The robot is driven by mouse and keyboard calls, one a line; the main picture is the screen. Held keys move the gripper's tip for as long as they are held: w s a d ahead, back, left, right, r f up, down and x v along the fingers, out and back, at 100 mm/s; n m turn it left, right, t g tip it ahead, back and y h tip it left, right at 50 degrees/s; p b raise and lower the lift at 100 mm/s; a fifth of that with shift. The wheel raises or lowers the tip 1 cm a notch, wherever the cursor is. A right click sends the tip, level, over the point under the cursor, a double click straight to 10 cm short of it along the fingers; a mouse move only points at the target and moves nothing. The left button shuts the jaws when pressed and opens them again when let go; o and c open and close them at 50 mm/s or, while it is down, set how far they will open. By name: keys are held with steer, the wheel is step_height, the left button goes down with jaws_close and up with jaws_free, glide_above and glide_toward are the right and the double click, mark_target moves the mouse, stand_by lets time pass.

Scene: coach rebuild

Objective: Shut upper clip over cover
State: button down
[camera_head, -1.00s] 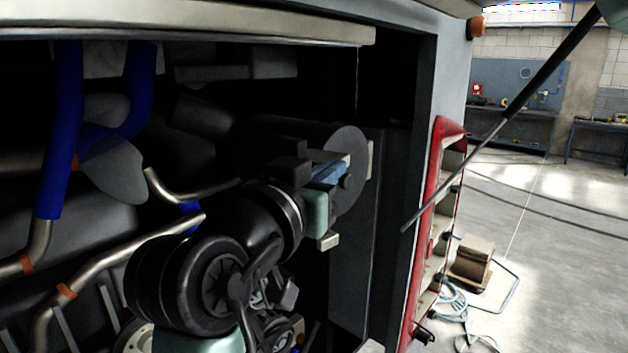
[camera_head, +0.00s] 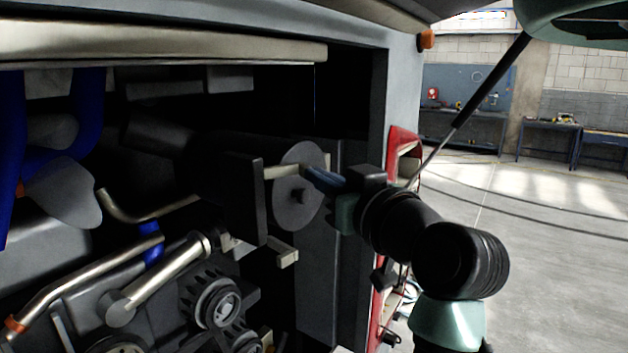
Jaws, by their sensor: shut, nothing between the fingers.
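The round grey cover (camera_head: 295,212) stands at the end of the dark cylindrical housing inside the open engine bay. A pale bar, apparently the upper clip (camera_head: 282,172), crosses the upper part of the cover's left side; whether it is latched cannot be told. A second pale clip (camera_head: 284,256) sticks out below the cover. My gripper (camera_head: 311,175) reaches in from the right, its blue fingers shut and empty. Its tips overlap the cover's upper right in the picture, close to the upper clip; contact cannot be told.
A dark upright plate (camera_head: 255,203) stands left of the cover. Metal pipes (camera_head: 160,275) and pulleys (camera_head: 217,302) fill the space below left. The bay's side post (camera_head: 378,110) and red lamp panel (camera_head: 403,143) stand close to my arm. Open floor (camera_head: 560,230) lies to the right.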

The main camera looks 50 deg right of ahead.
steer(key=s+a+b, duration=0.1)
steer(key=s+b, duration=0.1)
steer(key=s, duration=0.4)
steer(key=s+a+y+b, duration=0.1)
steer(key=s+a+b, duration=0.1)
steer(key=s, duration=0.4)
steer(key=shift+a+n+b, duration=0.25)
steer(key=shift+n+b, duration=0.15)
steer(key=shift+b, duration=0.1)
steer(key=w+a+r+n+t+y, duration=0.1)
steer(key=w+a+r+t, duration=0.2)
steer(key=w+a, duration=0.5)
steer(key=w+a+r+t, duration=0.25)
steer(key=w+a, duration=0.25)
steer(key=a, duration=0.4)
steer(key=s+a+r+n+t+y, duration=0.1)
steer(key=s+a+r+t+y, duration=0.1)
steer(key=a, duration=0.7)
steer(key=s+a+r+n+t+y, duration=0.1)
steer(key=s+a+r+t+y, duration=0.1)
steer(key=a, duration=0.7)
step_height(320, 180, up, 2)
steer(key=shift+a+n+t+y, duration=0.3)
steer(key=shift+n+t+y, duration=0.15)
steer(key=shift+t, duration=0.2)
